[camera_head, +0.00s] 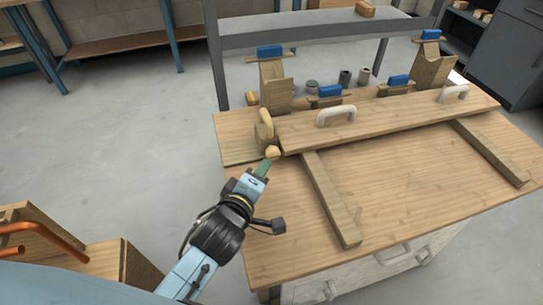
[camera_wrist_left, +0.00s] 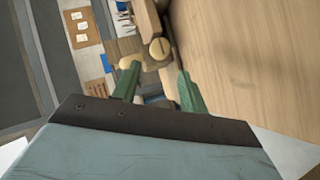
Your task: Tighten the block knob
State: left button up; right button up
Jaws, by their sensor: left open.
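A small round wooden knob (camera_head: 272,152) sits at the front of a wooden block (camera_head: 262,131) at the left end of the long board on the bench. In the left wrist view the knob (camera_wrist_left: 160,49) shows a slot across its face. My left gripper (camera_head: 264,167) is just in front of the knob. Its green fingers are apart, and the wrist view shows an empty gap between the fingertips (camera_wrist_left: 156,75), with the knob beyond it. In the head view the fingers overlap, and I cannot tell whether they touch the knob. My right gripper is not in view.
The long board (camera_head: 380,122) with white handles lies across the wooden bench (camera_head: 420,180). Two wooden strips (camera_head: 330,195) run toward the bench front. Blue-topped wooden blocks (camera_head: 273,82) stand behind. A wooden stand with copper pipe (camera_head: 45,232) is at lower left. The bench front is clear.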

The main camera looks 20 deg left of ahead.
aim_at(272, 157)
pick_arm(q)
jog(key=b+x, duration=0.1)
jog(key=x, duration=0.8)
jog(key=shift+w+f+b, duration=0.1)
jog(key=shift+w+b, duration=0.1)
jog(key=shift+b, duration=0.1)
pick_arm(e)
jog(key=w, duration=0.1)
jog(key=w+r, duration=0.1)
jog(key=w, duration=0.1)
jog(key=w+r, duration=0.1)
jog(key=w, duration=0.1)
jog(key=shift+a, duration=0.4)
pick_arm(q)
jog(key=c, duration=0.7)
